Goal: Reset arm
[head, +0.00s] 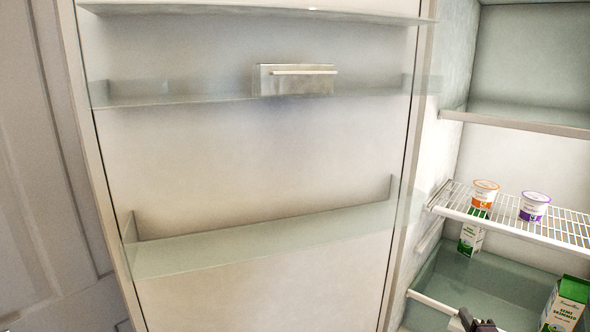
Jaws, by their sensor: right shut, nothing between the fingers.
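My right gripper (478,322) shows at the bottom edge of the head view, right of centre. Only its dark tip end is in frame, and it is shut and empty. It is in front of the lower part of the open fridge, close to the front bar of the bottom drawer (440,306). The rest of my right arm is out of frame. My left gripper is not in view.
The open fridge door (250,180) with clear shelves fills the left and middle. A wire shelf (512,226) holds an orange-lidded cup (484,194) and a purple-lidded cup (534,206). Green-and-white cartons (564,308) (470,240) stand below it.

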